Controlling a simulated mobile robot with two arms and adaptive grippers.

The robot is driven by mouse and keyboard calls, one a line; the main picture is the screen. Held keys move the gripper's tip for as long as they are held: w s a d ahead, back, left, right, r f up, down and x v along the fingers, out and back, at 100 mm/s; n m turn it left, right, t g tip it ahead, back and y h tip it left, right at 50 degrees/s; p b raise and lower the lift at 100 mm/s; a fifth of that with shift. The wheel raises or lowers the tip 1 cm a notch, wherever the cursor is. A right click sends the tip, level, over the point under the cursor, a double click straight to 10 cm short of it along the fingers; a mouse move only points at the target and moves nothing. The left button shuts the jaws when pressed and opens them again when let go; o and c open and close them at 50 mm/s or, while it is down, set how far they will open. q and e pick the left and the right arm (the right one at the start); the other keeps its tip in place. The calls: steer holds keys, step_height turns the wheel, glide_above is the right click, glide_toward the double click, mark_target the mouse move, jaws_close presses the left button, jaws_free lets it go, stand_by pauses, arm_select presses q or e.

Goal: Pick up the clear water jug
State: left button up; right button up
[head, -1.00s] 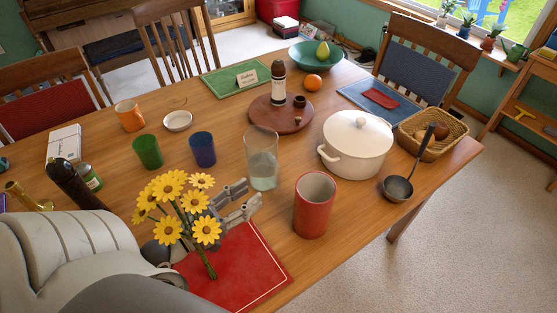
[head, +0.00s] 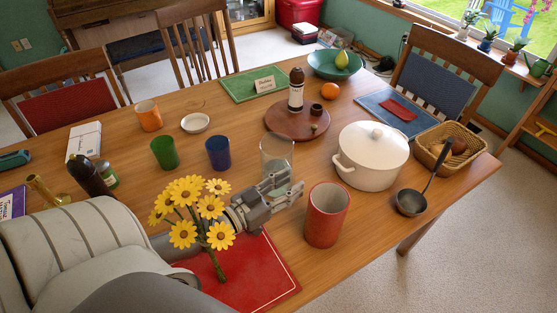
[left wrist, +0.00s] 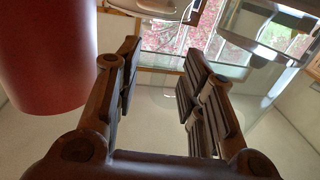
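The clear water jug (head: 277,152) is an upright glass vessel on the table, with water in its lower part. My left gripper (head: 296,191) is in front of it in the head view and hides its base. In the left wrist view the gripper's fingers (left wrist: 161,55) stand apart with a gap between them. Clear glass with water, seemingly the jug (left wrist: 265,35), shows at the upper right there. I cannot tell whether a finger touches the jug. My right gripper is not in view.
A red cylinder (head: 326,218) stands close right of my left gripper and shows large in the left wrist view (left wrist: 45,55). A white pot (head: 372,160) is behind it. Yellow flowers (head: 195,210) stand before my forearm. Blue (head: 218,153) and green (head: 164,153) cups are left of the jug.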

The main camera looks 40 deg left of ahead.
arm_select(q)
steer(key=shift+x, duration=0.8)
jaws_close()
steer(key=shift+r, duration=0.1)
